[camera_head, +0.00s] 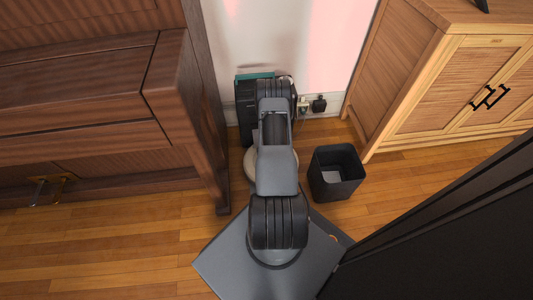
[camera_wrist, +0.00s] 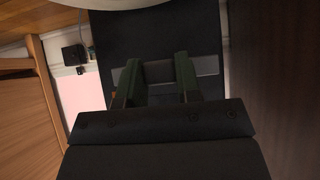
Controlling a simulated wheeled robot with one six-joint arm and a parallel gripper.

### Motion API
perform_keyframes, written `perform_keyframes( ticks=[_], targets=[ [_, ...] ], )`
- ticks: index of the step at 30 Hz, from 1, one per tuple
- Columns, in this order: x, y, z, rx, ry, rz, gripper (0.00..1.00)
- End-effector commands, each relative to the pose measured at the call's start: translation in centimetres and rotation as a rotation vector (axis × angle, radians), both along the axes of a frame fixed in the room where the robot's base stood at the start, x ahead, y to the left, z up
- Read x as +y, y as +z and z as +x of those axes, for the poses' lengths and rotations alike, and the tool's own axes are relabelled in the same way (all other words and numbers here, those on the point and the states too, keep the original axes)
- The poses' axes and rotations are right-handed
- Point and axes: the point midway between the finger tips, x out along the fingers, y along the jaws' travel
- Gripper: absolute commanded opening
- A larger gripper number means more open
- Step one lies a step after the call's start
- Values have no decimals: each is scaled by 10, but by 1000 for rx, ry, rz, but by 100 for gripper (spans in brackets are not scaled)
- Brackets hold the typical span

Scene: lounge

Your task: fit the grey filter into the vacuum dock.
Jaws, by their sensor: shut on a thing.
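The vacuum dock (camera_head: 245,120) is a dark upright box with a teal top (camera_head: 256,76), against the wall between the piano and the cabinet. My arm covers much of it in the head view. In the wrist view the dock's dark face (camera_wrist: 155,30) fills the upper middle. My gripper (camera_wrist: 158,68) has its two dark green fingers in front of that face, shut on the grey filter (camera_wrist: 157,72), which is in shadow between them. A lighter grey strip (camera_wrist: 208,79) shows past the fingers; I cannot tell if it is filter or dock. Whether the filter touches the dock is unclear.
A pale round robot vacuum (camera_head: 251,166) lies on the floor before the dock, partly under my arm. A black bin (camera_head: 337,173) stands to its right. The brown piano (camera_head: 180,90) is close on the left, the wooden cabinet (camera_head: 395,80) on the right. A black plug (camera_head: 319,104) is at the wall.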

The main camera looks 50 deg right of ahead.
Motion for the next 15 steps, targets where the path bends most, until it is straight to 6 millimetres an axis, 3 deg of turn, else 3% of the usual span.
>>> perform_keyframes(
  ticks=[15],
  targets=[
    [-16, -1, 21, -1, 2, 0, 7]
  ],
)
